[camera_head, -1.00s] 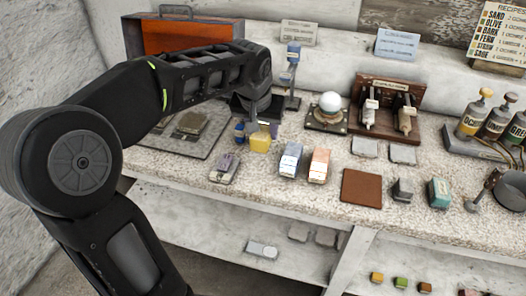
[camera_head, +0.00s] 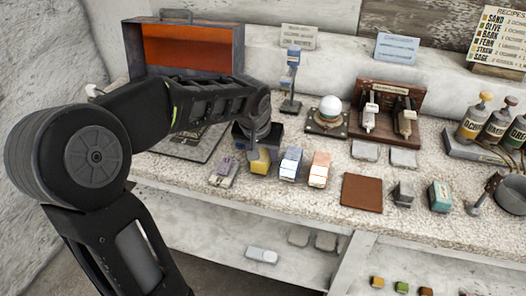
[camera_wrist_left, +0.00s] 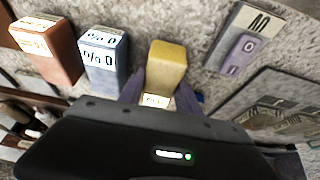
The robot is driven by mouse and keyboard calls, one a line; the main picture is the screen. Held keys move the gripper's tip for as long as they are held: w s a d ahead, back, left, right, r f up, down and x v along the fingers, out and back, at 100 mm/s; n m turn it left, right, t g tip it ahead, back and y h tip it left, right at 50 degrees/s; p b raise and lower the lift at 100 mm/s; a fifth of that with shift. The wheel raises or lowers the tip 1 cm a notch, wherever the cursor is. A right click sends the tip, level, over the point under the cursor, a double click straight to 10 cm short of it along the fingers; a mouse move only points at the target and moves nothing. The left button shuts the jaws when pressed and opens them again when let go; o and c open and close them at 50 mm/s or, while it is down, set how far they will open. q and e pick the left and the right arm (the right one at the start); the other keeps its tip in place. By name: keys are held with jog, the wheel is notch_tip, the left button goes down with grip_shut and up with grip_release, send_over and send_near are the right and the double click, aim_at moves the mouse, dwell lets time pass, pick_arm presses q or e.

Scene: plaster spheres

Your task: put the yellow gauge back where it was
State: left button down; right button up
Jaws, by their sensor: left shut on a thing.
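The yellow gauge (camera_head: 259,162) is a small block with a white label at its lower end. It is at the left end of a row with the blue gauge (camera_head: 291,163) and the orange gauge (camera_head: 319,169), a small gap from the blue one. My left gripper (camera_head: 256,151) is shut on it from above. The left wrist view shows the yellow gauge (camera_wrist_left: 167,64) between the two purple-grey fingers (camera_wrist_left: 158,97). I cannot tell whether its underside touches the counter. My right gripper is not in view.
A dark box (camera_head: 243,138) is just behind the gripper. A brown square mat (camera_head: 361,192) lies to the right, and an orange-fronted case (camera_head: 190,48) stands behind my arm. The counter's front strip is clear.

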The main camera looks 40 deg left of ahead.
pick_arm(q)
jog(key=shift+f, duration=0.15)
jog(key=c, duration=0.8)
grip_release()
jog(key=shift+c, duration=0.2)
jog(key=shift+r, duration=0.3)
jog(key=v, duration=1.1)
jog(key=shift+s+r+p, duration=0.25)
jog(key=shift+r+p, duration=0.05)
jog(key=shift+r, duration=0.05)
jog(key=shift+d, duration=0.1)
